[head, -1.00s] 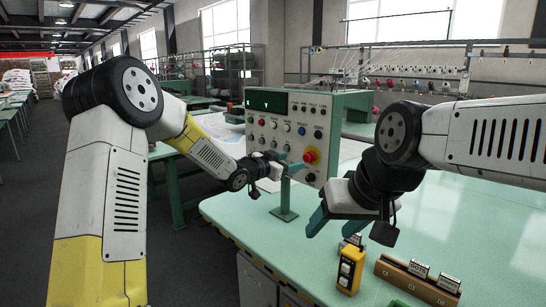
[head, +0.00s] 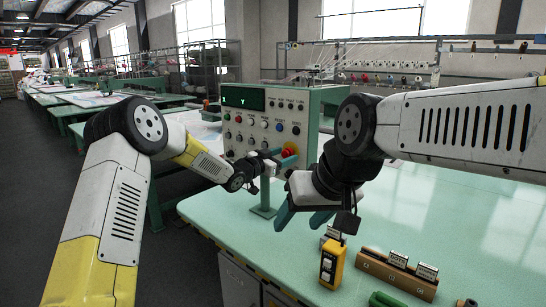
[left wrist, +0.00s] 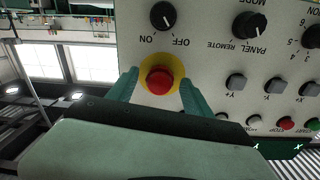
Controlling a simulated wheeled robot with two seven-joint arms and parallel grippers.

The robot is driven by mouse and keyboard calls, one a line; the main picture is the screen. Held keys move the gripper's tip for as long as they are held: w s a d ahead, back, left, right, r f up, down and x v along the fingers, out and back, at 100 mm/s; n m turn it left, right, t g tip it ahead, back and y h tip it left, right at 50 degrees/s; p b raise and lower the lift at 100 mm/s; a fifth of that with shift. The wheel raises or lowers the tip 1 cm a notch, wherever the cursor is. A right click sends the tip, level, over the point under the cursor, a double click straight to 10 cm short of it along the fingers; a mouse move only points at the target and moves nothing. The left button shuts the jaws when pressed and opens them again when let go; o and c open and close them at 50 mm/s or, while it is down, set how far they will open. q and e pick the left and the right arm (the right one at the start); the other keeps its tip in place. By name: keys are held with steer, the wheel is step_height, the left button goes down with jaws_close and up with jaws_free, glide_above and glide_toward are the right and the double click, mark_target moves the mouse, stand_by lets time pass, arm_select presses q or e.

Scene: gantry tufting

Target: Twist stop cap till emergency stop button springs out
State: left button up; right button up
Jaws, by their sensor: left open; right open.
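The red emergency stop button (head: 289,153) sits on a yellow ring at the right lower part of the light control panel (head: 245,150). In the left wrist view the round red cap (left wrist: 159,80) shows nearly face-on inside its yellow ring (left wrist: 176,69). My left gripper (head: 278,158) is open at the panel. Its teal fingers stand on either side of the cap in the wrist view (left wrist: 158,92), with visible gaps, so I see no contact. My right gripper (head: 302,220) is open and empty above the table, in front of the panel's right side.
The panel stands on a post on the green table (head: 440,215). Knobs and small buttons surround the stop button, including an ON/OFF knob (left wrist: 163,15). A yellow handheld box (head: 332,264) and a wooden card holder (head: 396,272) lie at the front.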

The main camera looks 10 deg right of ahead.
arm_select(q)
steer(key=shift+c, duration=0.2)
jaws_close()
steer(key=shift+m, duration=0.4)
steer(key=m, duration=0.3)
steer(key=shift+m, duration=2.1)
